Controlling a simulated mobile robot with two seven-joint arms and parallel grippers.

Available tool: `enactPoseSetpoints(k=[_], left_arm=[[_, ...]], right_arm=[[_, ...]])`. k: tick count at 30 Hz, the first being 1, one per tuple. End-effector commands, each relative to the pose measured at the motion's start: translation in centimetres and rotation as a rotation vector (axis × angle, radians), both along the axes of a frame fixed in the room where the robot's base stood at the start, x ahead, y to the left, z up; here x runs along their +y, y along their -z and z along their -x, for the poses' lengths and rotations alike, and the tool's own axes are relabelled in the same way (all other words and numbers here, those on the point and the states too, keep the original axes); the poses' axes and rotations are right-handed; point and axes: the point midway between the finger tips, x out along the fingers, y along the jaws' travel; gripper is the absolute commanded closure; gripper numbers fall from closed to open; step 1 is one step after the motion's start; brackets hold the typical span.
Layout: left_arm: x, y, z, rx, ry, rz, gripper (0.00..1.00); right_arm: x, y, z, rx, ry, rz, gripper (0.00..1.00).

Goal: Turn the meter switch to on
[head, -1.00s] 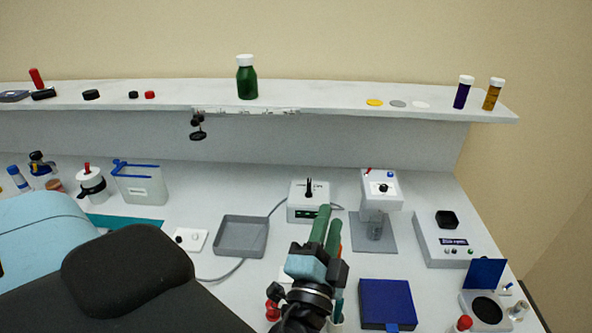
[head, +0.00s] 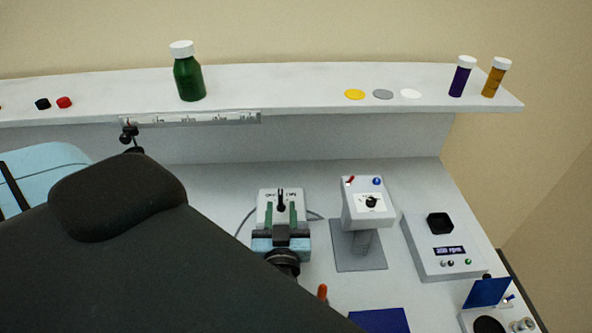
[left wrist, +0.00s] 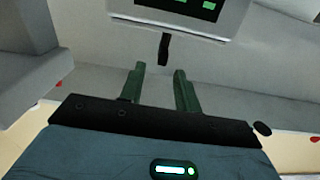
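The meter (head: 268,205) is a small white box at the back of the bench. A black switch lever (head: 281,198) stands out of it, with small lettering on both sides too small to read. The left wrist view shows the meter's grey-white body with green displays (left wrist: 230,18) and the black lever (left wrist: 164,48) below them. My left gripper (head: 282,213) is at the meter, with its two green fingers apart and nothing between them. In the left wrist view the lever is beyond the fingertips (left wrist: 158,74), roughly in line with the gap. Contact cannot be told. My right gripper is not in view.
A white stand device (head: 366,205) with a black knob is close on the right, beside a grey box with a display (head: 445,262). A blue case (head: 380,320) and an orange handle (head: 322,292) lie nearer. A shelf (head: 300,90) holding bottles runs above.

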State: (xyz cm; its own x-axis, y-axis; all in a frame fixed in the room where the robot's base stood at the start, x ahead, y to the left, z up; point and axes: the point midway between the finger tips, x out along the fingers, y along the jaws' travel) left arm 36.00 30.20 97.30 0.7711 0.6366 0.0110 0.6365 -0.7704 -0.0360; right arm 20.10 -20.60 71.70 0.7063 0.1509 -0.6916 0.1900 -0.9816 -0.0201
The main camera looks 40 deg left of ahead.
Motion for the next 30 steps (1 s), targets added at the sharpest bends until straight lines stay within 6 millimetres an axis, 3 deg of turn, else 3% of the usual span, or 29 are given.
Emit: enactPoseSetpoints(k=[11,24,30], left_arm=[[0.6,0.7,-0.1,-0.014,-0.01,0.037,0.67],[4.4,0.6,-4.7,-0.016,-0.009,0.033,0.67],[5.2,0.7,-5.7,-0.016,-0.009,0.036,0.67]], right_arm=[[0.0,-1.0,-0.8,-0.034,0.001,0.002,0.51],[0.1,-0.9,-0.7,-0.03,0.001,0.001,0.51],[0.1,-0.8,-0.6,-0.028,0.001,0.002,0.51]])
